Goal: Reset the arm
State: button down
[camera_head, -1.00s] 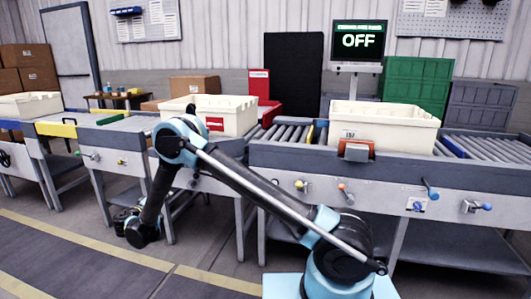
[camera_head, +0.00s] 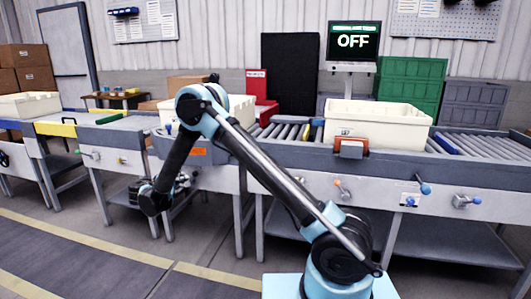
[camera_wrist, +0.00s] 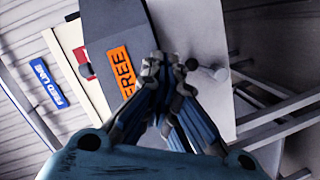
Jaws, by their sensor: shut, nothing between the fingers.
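My gripper (camera_wrist: 165,68) shows in the wrist view with its dark fingertips together and nothing between them. It is in front of a grey bench panel that bears an orange FREE label (camera_wrist: 120,72). In the head view my gripper (camera_head: 183,181) is small and low, in front of the left bench and below its orange label (camera_head: 197,152). My arm is bent, with its elbow high in front of a cream bin (camera_head: 240,108) and the forearm sloping down to the left. The gap between gripper and bench is hard to judge.
A second cream bin (camera_head: 375,125) stands on the roller conveyor (camera_head: 480,147) to the right. A screen (camera_head: 353,41) reads OFF. The striped floor (camera_head: 100,260) at lower left is clear.

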jog(key=w+d+r+m+g, duration=0.1)
jog(key=w+d+r+g, duration=0.1)
jog(key=d+r, duration=0.35)
jog(key=w+d+r+g+h, duration=0.1)
jog(key=d+r, duration=0.1)
jog(key=d, duration=0.7)
jog(key=w+d+r+m+g, duration=0.1)
jog(key=w+d+r+g, duration=0.15)
jog(key=d, duration=0.45)
jog(key=s+d+r+m+g+y, duration=0.1)
jog(key=s+d+r+g, duration=0.1)
jog(key=s+d, duration=0.5)
jog(key=s+d+r+g, duration=0.1)
jog(key=s+d+r, duration=0.15)
jog(key=d, duration=0.85)
jog(key=s+d+r+m+g+y, duration=0.15)
jog(key=s+d, duration=0.35)
jog(key=d, duration=0.5)
jog(key=s+d+f+m+g+y, duration=0.15)
jog(key=s+d, duration=0.35)
jog(key=s, duration=0.5)
jog(key=s+d+f+g+y, duration=0.1)
jog(key=s+d+f, duration=0.25)
jog(key=s, duration=0.55)
jog(key=s+f+m+y, duration=0.1)
jog(key=s+f+y, duration=0.1)
jog(key=s+f, duration=0.4)
jog(key=shift+s+d, duration=0.15)
jog(key=shift+s, duration=1.65)
